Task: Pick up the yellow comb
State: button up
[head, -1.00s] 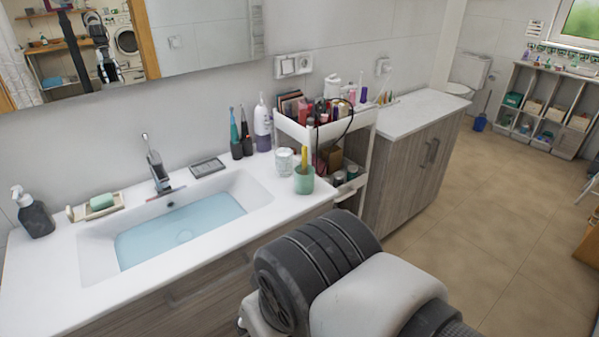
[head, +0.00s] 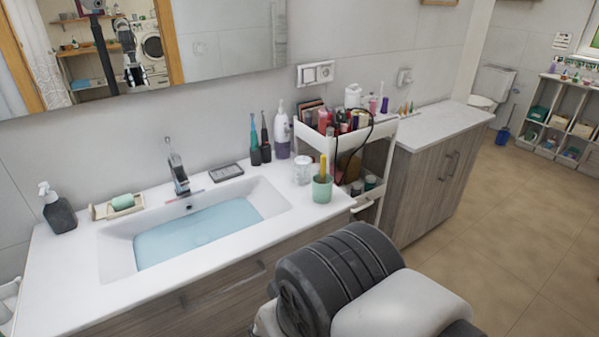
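A thin yellow item, which looks like the yellow comb (head: 323,167), stands upright in a green cup (head: 322,190) on the white washbasin counter, near its right end. Its lower part is hidden inside the cup. It is too small to make out any teeth. My gripper is not in view; only thick dark and white links of my arm show at the bottom, in front of the counter and apart from the cup.
A clear glass (head: 302,170) stands close left of the cup. Two electric toothbrushes (head: 260,150) and a pump bottle (head: 282,135) stand behind. A white cart (head: 372,140) full of cosmetics is close right. The basin (head: 200,233) holds water. The counter in front of the cup is clear.

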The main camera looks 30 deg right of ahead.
aim_at(323, 181)
jog(key=i+l+z, duration=0.1)
jog(key=l, duration=0.4)
jog(key=i+l+z, duration=0.1)
jog(key=i+l, duration=0.25)
jog(key=l, duration=0.15)
jog(key=i+l, duration=0.25)
jog(key=l, duration=0.2)
jog(key=i+l+z, duration=0.15)
jog(key=l, duration=0.35)
jog(key=i+l+z, duration=0.1)
jog(key=i+l, duration=0.25)
jog(key=l, duration=0.1)
